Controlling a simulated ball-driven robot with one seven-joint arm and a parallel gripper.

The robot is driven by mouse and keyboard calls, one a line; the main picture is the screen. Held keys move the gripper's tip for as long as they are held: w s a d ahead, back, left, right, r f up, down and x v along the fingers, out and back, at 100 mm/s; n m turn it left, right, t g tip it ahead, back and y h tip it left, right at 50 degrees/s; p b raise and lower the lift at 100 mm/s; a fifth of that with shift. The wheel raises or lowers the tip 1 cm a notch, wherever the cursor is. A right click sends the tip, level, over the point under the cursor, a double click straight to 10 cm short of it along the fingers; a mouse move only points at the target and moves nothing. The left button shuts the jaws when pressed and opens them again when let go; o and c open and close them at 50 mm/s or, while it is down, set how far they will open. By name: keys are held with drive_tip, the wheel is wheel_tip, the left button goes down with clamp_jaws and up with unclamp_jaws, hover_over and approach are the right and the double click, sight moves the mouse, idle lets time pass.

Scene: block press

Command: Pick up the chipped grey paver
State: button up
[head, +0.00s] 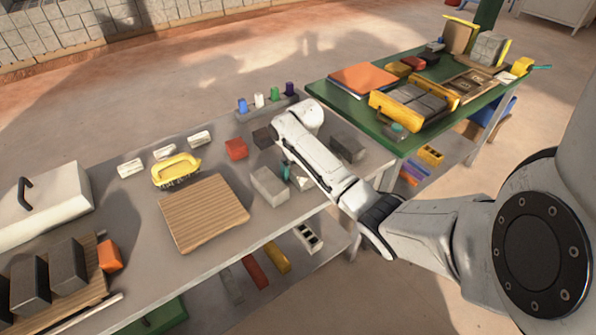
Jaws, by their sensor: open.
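Grey blocks lie on the grey table near my arm: a pale grey one (268,186) left of my gripper, a darker grey one (348,147) to the right of my forearm, and a small dark one (262,137) beside my wrist. I cannot make out which is the chipped paver; no chip shows clearly at this size. My gripper (299,178) is low over the table, right of the pale block, largely hidden by my forearm. It is open, and I see nothing held. A small teal item (286,172) stands between it and the pale block.
A wooden board (204,212), yellow-handled brush (177,171) and red block (236,149) lie to the left. Coloured pegs (260,100) stand in a rack behind. Dark blocks (69,265) stand at far left. A green table (330,98) with a yellow press (395,108) is at right.

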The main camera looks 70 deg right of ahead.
drive_tip(key=shift+f, duration=0.3)
drive_tip(key=shift+c, duration=0.3)
drive_tip(key=c, duration=1.7)
drive_tip(key=shift+r, duration=0.1)
